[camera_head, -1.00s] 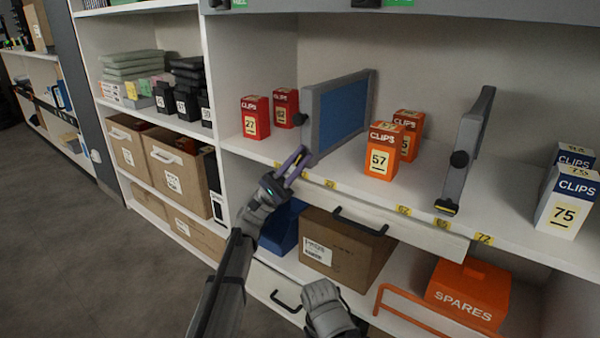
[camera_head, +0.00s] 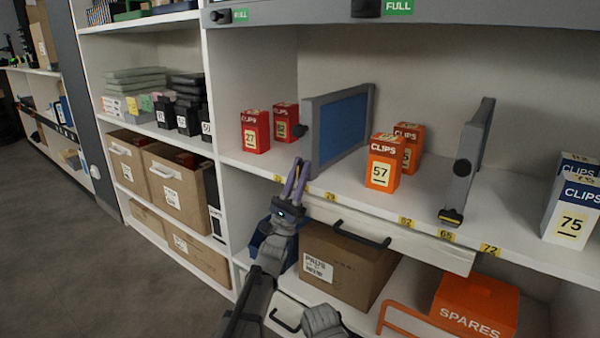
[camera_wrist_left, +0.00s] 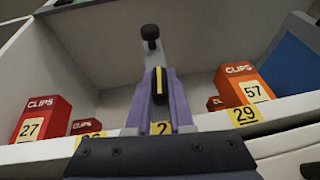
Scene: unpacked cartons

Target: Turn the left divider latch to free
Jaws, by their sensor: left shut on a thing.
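The left divider is a grey frame with a blue panel (camera_head: 345,122), upright on the shelf between red and orange clip boxes. A black knob sits on its front post, which also shows in the wrist view (camera_wrist_left: 152,60). Its latch (camera_wrist_left: 159,85), black with a yellow stripe, is low on the post. My left gripper (camera_head: 297,174) is shut on this latch, with a purple finger on each side in the wrist view (camera_wrist_left: 160,98). The stripe runs lengthwise between the fingers there. In the head view the gripper hides the latch. My right gripper is out of view.
The right divider (camera_head: 468,155) has a yellow-striped latch (camera_head: 451,217) at its foot. Orange box 57 (camera_head: 383,163) and red box 27 (camera_head: 255,132) stand near the left divider. A drawer handle (camera_head: 362,236) protrudes below the shelf.

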